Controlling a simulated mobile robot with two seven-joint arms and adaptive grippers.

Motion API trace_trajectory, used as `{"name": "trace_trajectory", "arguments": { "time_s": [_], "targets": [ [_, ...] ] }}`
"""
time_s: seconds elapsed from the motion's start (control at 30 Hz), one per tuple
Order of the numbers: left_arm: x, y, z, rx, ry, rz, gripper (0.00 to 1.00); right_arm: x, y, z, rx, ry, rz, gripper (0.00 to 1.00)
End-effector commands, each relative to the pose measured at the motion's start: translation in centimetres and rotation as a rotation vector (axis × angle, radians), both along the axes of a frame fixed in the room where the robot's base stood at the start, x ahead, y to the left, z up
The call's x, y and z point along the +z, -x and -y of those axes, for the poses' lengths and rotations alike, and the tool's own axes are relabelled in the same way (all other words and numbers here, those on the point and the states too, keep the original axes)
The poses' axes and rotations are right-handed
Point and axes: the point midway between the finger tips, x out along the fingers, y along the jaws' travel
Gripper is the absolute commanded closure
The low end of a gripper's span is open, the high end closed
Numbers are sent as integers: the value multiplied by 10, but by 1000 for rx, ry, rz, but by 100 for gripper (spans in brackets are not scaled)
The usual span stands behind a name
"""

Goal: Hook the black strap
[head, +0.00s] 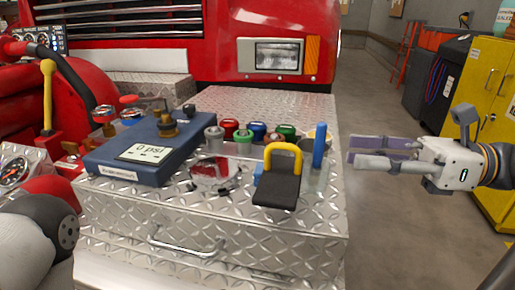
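A wide black strap (276,190) lies at the front right of the diamond-plate bumper, its lower end over the front edge. A yellow loop (285,150) rises at its upper end. Whether the strap is fastened to anything cannot be told. My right gripper (352,157) is to the right of the bumper, apart from the strap, its fingers pointing left. It holds nothing that I can see; the fingers overlap, so their gap is unclear. Part of my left arm (35,235) shows at the lower left; its gripper is out of view.
A blue gauge box (150,150) stands on the bumper left of the strap. Coloured caps (256,130) and a blue upright post (320,145) are close by. A metal handle (187,243) is on the bumper's front. A yellow cabinet (490,90) stands at right; floor between is clear.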

Motion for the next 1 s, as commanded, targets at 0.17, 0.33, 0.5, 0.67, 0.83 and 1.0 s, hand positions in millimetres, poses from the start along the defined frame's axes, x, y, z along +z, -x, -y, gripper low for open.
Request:
{"name": "trace_trajectory", "arguments": {
  "time_s": [0.17, 0.33, 0.5, 0.67, 0.83, 1.0],
  "targets": [
    [-7, 7, 0, -1, 1, -25, 20, -1, -5, -20, 6, -10, -5, 69],
    [-19, 19, 0, -2, 1, -65, 20, -4, -15, -64, 7, -6, -9, 69],
    [-26, 25, 0, -3, 0, -87, 20, -2, -24, -99, 5, -6, -5, 69],
    [-28, 27, 0, -3, 0, -93, 20, 1, -27, -115, 3, -7, 0, 69],
    [-28, 27, 0, -3, 0, -92, 20, 2, -28, -117, 3, -6, 3, 69],
    [-27, 27, 0, -4, 1, -92, 20, 2, -28, -117, 2, -6, 2, 85]
  ]
}}
